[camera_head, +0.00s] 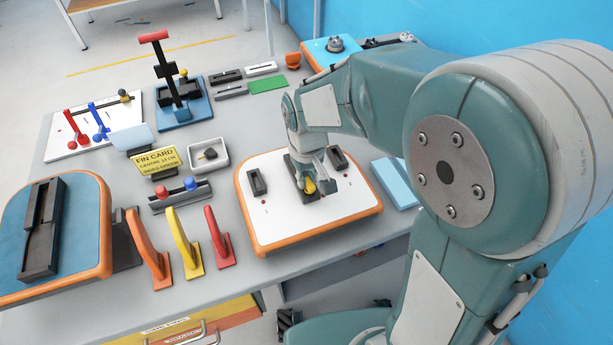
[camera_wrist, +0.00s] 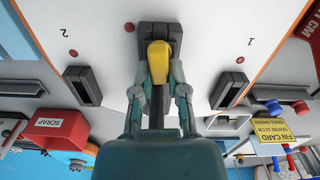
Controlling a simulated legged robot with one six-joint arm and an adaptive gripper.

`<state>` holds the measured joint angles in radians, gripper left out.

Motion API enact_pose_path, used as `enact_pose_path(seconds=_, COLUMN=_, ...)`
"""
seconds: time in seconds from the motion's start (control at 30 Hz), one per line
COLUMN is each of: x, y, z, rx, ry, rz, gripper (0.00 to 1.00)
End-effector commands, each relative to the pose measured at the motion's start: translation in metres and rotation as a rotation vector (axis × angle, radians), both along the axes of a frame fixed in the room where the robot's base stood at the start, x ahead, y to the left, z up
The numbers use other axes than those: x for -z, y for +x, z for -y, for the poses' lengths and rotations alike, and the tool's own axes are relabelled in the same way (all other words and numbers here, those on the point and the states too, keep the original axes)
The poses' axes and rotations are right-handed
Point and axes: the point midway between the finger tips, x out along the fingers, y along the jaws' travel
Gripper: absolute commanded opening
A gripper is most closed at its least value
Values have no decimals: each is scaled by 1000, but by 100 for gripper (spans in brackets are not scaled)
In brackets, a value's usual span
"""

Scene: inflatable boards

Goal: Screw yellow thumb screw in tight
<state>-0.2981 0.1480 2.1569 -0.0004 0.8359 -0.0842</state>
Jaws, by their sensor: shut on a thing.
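The yellow thumb screw (camera_head: 310,186) sits at the dark middle block (camera_head: 292,165) of a white board with an orange rim (camera_head: 272,228). In the wrist view the yellow thumb screw (camera_wrist: 158,62) stands in front of the dark block (camera_wrist: 157,31). My gripper (camera_head: 307,181) reaches down over the board. In the wrist view my gripper's (camera_wrist: 159,84) two fingers are shut on the sides of the yellow head. The screw's thread is hidden, so how deep it sits cannot be told.
Two dark slotted blocks stand on the board, one left (camera_head: 258,181) and one right (camera_head: 337,158) of the screw. Orange, yellow and red wedge handles (camera_head: 218,238) stand to the left. A yellow fin card (camera_head: 156,162) and a white tray (camera_head: 208,155) are behind them.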

Motion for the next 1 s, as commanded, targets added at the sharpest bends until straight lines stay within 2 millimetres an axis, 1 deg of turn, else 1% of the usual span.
enact_pose_path(seconds=0.03, x=0, y=0, z=0, rx=16, ry=0, rz=-2, gripper=28)
enact_pose_path(seconds=0.07, x=0, y=0, z=0, rx=14, ry=0, rz=-2, gripper=41)
enact_pose_path(seconds=0.1, x=0, y=0, z=0, rx=13, ry=0, rz=-2, gripper=59)
enact_pose_path(seconds=0.47, x=0, y=0, z=0, rx=13, ry=0, rz=-1, gripper=59)
enact_pose_path(seconds=0.57, x=-6, y=0, z=0, rx=13, ry=1, rz=2, gripper=59)
enact_pose_path(seconds=0.67, x=-20, y=1, z=0, rx=13, ry=1, rz=4, gripper=59)
enact_pose_path(seconds=1.0, x=-90, y=1, z=-1, rx=13, ry=1, rz=2, gripper=59)
